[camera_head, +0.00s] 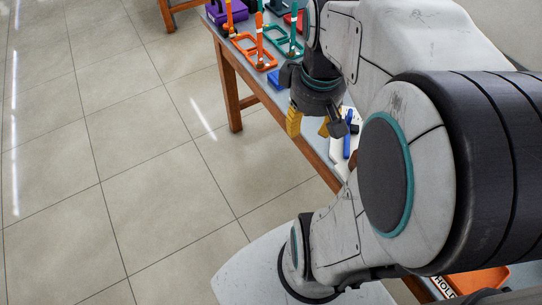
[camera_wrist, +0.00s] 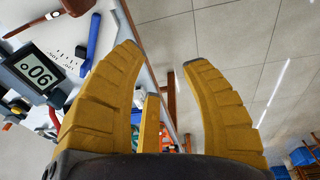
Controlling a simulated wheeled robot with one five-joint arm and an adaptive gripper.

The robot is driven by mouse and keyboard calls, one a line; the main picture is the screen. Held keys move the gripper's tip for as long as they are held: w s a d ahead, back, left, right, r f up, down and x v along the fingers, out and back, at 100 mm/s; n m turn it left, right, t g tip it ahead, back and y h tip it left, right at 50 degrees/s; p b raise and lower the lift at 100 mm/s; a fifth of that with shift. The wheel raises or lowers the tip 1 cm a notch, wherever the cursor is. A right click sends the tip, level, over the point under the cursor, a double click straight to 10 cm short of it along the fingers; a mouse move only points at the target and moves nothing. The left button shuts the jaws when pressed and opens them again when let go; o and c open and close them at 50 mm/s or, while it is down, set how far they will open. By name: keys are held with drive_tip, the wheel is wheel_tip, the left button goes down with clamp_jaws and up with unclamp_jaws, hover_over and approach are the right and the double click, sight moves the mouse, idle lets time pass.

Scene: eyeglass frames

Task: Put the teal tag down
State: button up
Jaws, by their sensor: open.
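My gripper (camera_head: 309,126) is open over the front edge of the table (camera_head: 235,55). In the wrist view my gripper (camera_wrist: 163,60) has its yellow fingers spread, with nothing between them. I cannot pick out a teal tag for certain. A teal frame-shaped piece (camera_head: 273,34) lies at the back of the table in the head view, with a teal upright beside it. It is well apart from my gripper. My arm hides much of the table.
An orange frame-shaped piece (camera_head: 246,52) lies near the table's left edge, and a purple block (camera_head: 238,11) is behind it. Open tiled floor (camera_head: 110,150) lies left.

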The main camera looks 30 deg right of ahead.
drive_tip(key=s+a+f+t, duration=0.1)
drive_tip(key=s+a, duration=0.1)
drive_tip(key=a, duration=0.8)
drive_tip(key=shift+s+a+f+y, duration=0.25)
drive_tip(key=shift+s+a+y, duration=0.05)
drive_tip(key=shift+s+y, duration=0.1)
drive_tip(key=shift+r, duration=0.1)
drive_tip(key=w+p+v, duration=0.2)
drive_tip(key=p+v, duration=0.7)
drive_tip(key=shift+r+t, duration=0.4)
drive_tip(key=shift+s+d, duration=0.1)
